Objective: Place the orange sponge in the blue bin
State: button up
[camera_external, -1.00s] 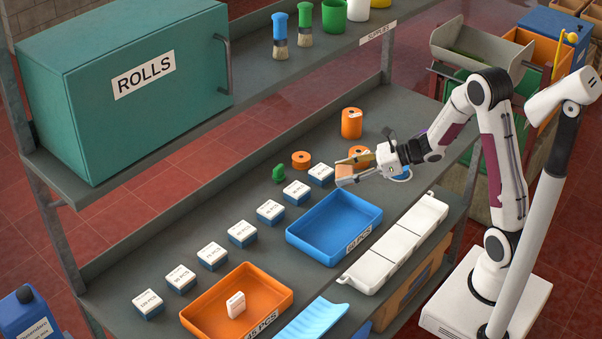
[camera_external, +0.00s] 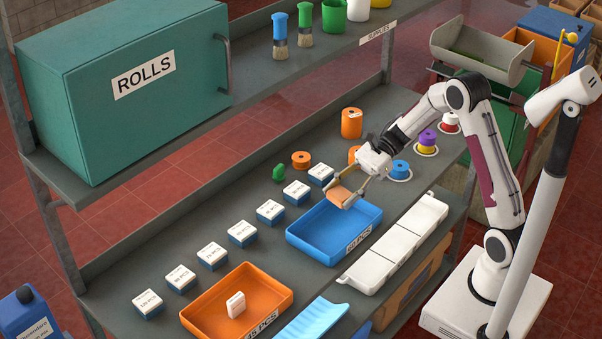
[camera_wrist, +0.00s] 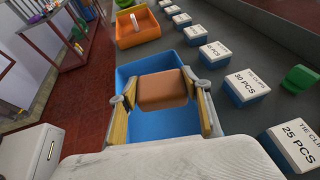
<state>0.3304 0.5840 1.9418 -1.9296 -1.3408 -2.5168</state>
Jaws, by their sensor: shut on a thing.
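The orange sponge (camera_external: 341,196) is a light orange-brown block between the two fingers of my gripper (camera_external: 348,200). My gripper is shut on it and holds it above the far right part of the blue bin (camera_external: 309,246). In the wrist view, the sponge (camera_wrist: 163,90) sits between the yellowish fingers of my gripper (camera_wrist: 163,104), with the blue bin (camera_wrist: 134,72) below and behind it. The bin looks empty, though the sponge and gripper hide part of its inside.
An orange tray (camera_external: 202,298) holding a small white box stands left of the bin. White trays (camera_external: 395,243) lie along the right side. Boxes of clips (camera_external: 242,235) line the back. Orange, blue and purple spools (camera_external: 399,170) stand beyond my gripper.

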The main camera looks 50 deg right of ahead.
jog(key=r+n+g, duration=0.1)
jog(key=s+a+r+n+g, duration=0.1)
jog(key=shift+s+a+r, duration=0.1)
jog(key=shift+s+r, duration=0.15)
jog(key=shift+r, duration=0.05)
jog(key=shift+f, duration=0.1)
send_over(341, 225)
jog(key=shift+f, duration=3.05)
jog(key=shift+f, duration=1.9)
jog(key=shift+f, duration=0.1)
jog(key=o, duration=1)
jog(key=shift+c, duration=0.2)
